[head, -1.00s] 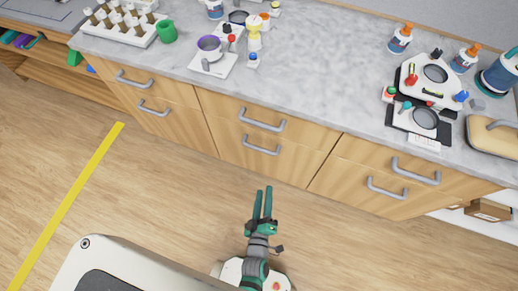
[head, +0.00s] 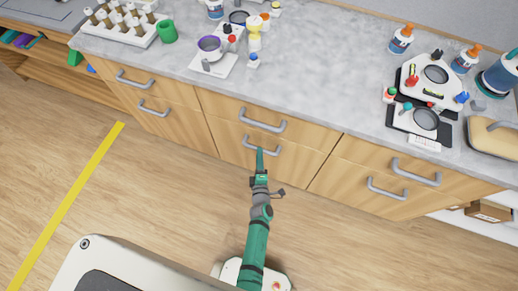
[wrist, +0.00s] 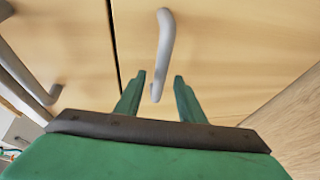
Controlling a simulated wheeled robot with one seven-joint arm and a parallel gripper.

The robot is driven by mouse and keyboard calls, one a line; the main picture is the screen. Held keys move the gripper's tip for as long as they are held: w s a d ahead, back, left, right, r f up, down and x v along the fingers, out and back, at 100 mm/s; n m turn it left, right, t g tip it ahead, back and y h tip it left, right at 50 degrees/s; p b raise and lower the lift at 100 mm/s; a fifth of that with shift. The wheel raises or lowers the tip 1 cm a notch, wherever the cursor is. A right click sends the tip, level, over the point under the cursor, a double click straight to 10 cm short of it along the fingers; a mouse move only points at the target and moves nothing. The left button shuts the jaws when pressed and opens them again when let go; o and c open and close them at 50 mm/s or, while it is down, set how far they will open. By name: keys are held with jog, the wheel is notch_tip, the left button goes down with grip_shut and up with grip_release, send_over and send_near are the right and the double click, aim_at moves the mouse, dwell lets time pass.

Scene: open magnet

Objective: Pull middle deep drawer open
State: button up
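The middle deep drawer (head: 293,166) is the lower wooden front in the middle cabinet, and it is shut. Its grey bar handle (head: 272,154) is partly covered by my gripper (head: 260,150) in the head view. In the wrist view, my gripper (wrist: 160,77) is open, with two green fingers apart. The handle (wrist: 165,40) runs down into the gap between the fingertips there. Both fingers look clear of the bar, and I cannot tell how deep it sits between them. The drawer front (wrist: 225,45) fills the background.
The upper middle drawer, with its own handle (head: 262,120), is shut above; a handle (wrist: 22,75) also shows at left in the wrist view. Shut drawers flank both sides. The marble counter (head: 330,85) holds lab equipment. The floor (head: 150,215) in front is clear.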

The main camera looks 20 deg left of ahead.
jog(key=shift+x, duration=2.2)
grip_shut()
jog(key=shift+d, duration=0.1)
